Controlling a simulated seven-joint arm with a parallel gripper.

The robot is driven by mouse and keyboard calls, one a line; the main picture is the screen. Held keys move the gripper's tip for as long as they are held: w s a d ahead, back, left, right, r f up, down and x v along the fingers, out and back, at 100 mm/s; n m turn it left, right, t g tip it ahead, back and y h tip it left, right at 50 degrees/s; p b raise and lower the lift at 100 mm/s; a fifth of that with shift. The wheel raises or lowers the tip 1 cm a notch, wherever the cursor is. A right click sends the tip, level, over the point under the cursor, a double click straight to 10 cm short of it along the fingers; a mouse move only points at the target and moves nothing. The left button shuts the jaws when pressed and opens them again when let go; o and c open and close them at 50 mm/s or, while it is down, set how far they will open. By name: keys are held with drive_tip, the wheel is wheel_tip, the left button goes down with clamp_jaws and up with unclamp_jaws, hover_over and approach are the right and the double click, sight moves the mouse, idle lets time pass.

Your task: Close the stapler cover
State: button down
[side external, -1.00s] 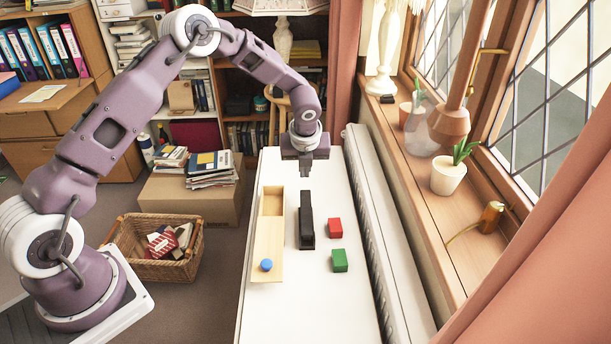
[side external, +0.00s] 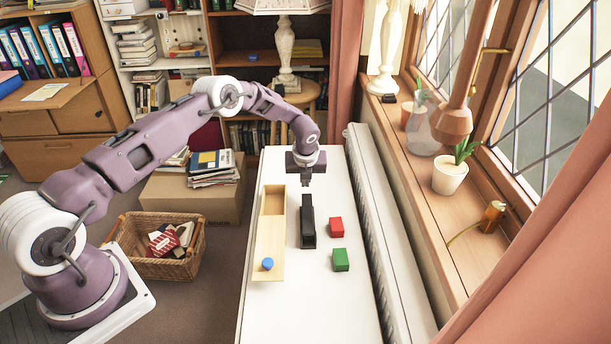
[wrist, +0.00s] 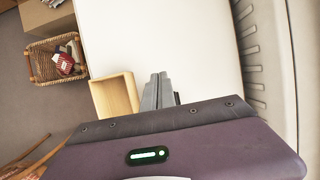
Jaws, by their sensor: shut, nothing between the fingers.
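The black stapler (side external: 307,228) lies lengthwise on the white table (side external: 300,300) in the side view, its far end close below my gripper. How far its cover stands open cannot be told at this size. My gripper (side external: 306,184) points down, shut and empty, just above and beyond the stapler's far end. A small gap or contact between them cannot be told apart. In the wrist view, my gripper's body fills the bottom, and narrow grey parts (wrist: 158,92) stick out past it; whether these are fingers or stapler is unclear.
To the right are a red block (side external: 336,227) and a green block (side external: 341,260). The near table is clear.

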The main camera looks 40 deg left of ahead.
drive_tip(key=shift+w+a+f, duration=0.1)
drive_tip(key=shift+f, duration=0.5)
